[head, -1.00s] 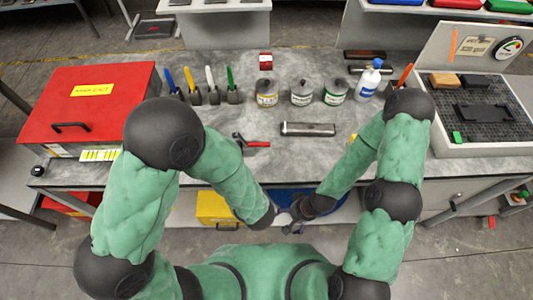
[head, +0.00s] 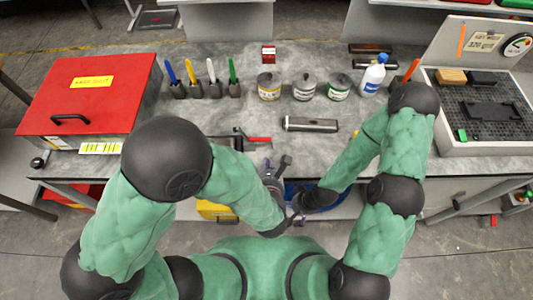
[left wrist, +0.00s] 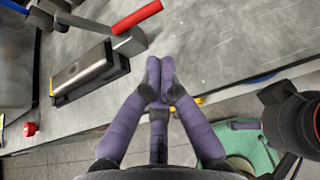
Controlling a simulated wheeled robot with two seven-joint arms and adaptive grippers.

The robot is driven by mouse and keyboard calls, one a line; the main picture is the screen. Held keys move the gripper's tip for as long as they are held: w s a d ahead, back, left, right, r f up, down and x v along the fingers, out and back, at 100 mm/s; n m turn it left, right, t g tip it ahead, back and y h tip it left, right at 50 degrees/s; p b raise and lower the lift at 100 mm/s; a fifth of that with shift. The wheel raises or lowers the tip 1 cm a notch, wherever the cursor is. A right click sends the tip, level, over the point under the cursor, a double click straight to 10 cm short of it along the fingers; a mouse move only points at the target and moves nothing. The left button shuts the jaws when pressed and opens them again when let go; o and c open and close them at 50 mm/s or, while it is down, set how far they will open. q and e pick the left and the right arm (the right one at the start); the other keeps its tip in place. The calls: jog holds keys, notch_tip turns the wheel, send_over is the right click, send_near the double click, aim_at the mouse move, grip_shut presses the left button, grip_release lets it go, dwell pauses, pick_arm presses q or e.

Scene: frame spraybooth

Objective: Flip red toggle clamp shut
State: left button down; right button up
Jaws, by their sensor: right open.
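The toggle clamp (head: 242,138) has a red handle (head: 259,140) lying roughly level above the grey worktable, pointing right in the head view. In the left wrist view the red handle (left wrist: 137,17) is at the top, beyond the fingertips. My left gripper (head: 277,163) is at the table's front edge, just right of and nearer than the handle, apart from it. My right gripper (head: 297,203) is lower, in front of the table, open and partly hidden by the arms.
A silver bar on a dark base (head: 311,125) lies right of the clamp. Several jars (head: 304,88) and upright coloured-handled tools (head: 201,88) stand behind. A red-lidded box (head: 90,95) is at left, a tray with mesh (head: 485,120) at right. My grippers are close together.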

aim_at(267, 154)
pick_arm(q)
jog(key=b+x, duration=0.2)
jog(key=x, duration=0.7)
jog(key=shift+w+f, duration=0.2)
jog(key=shift+w, duration=0.05)
jog(key=shift+d, duration=0.1)
